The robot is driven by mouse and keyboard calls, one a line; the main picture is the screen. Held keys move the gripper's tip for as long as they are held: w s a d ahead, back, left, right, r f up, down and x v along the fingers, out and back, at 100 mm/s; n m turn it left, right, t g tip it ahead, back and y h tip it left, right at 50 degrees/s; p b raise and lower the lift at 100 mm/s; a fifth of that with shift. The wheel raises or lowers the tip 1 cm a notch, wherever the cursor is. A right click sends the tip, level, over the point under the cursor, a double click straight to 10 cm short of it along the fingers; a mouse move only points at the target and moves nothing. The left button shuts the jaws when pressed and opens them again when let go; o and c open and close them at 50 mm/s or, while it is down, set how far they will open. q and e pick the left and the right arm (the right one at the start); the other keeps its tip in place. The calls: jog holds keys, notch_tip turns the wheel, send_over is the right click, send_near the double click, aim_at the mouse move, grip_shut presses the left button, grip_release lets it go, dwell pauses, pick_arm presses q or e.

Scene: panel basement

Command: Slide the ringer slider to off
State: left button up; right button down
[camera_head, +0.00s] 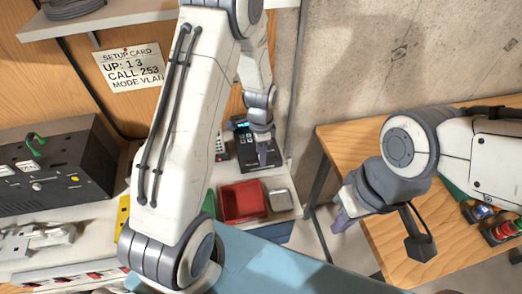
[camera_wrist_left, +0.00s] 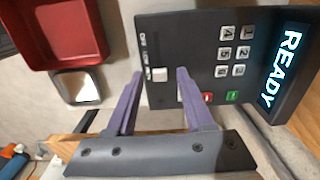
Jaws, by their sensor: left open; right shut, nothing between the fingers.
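The dark desk phone (camera_head: 242,128) stands on the white shelf in the head view. In the left wrist view the phone (camera_wrist_left: 190,30) shows white number keys, a red and a green key, and a lit screen reading READY. A small white block, apparently the ringer slider (camera_wrist_left: 158,74), sits near the phone's edge beside tiny labels that I cannot read. My left gripper (camera_head: 263,155) is open over the phone. In the wrist view its purple fingers (camera_wrist_left: 159,76) lie on either side of the white block; contact is unclear. My right gripper (camera_head: 343,214) is shut and empty, away from the phone.
A red tray (camera_head: 243,201) and a small metal-rimmed dish (camera_head: 280,200) stand near the phone. A dark panel box (camera_head: 60,165) is at left. A wooden table (camera_head: 358,150) with red and blue items is at right. A setup card (camera_head: 130,68) hangs on the wall.

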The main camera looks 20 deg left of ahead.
pick_arm(q)
grip_shut()
dwell(1.4)
